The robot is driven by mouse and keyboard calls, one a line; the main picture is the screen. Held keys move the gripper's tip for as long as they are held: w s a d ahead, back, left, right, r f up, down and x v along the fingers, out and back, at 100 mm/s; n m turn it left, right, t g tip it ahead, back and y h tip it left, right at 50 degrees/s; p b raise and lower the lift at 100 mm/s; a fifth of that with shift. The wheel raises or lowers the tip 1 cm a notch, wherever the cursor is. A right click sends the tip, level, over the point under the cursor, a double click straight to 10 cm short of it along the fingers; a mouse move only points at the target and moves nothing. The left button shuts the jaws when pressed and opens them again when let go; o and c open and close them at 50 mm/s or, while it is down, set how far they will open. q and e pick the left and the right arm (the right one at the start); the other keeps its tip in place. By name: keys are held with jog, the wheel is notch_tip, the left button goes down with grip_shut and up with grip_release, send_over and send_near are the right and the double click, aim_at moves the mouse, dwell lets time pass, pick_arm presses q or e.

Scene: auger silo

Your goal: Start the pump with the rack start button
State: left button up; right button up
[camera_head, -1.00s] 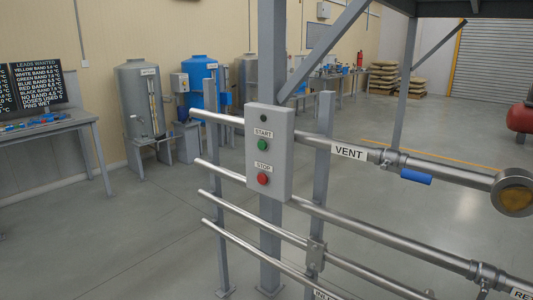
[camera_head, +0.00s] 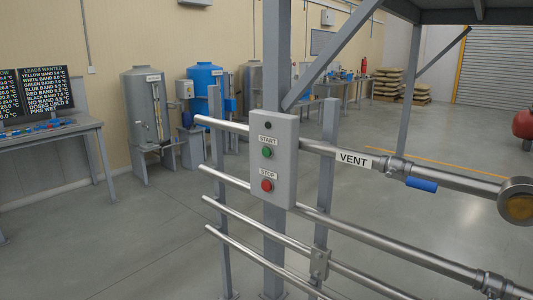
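The grey start/stop box (camera_head: 284,160) is fixed to a grey upright post in the middle of the head view. It carries a green START button (camera_head: 267,153) above a red STOP button (camera_head: 267,186). A small dark round spot (camera_head: 267,125) sits above the START label. Whether the button is pressed cannot be told. Neither of my grippers is in view, and nothing touches the box.
Several steel pipes cross the rack; the top one bears a VENT label (camera_head: 353,160) and a blue valve handle (camera_head: 421,184). A round gauge-like fitting (camera_head: 518,202) is at right. A lettered screen (camera_head: 37,95) stands over a bench at left. Grey floor is open in front.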

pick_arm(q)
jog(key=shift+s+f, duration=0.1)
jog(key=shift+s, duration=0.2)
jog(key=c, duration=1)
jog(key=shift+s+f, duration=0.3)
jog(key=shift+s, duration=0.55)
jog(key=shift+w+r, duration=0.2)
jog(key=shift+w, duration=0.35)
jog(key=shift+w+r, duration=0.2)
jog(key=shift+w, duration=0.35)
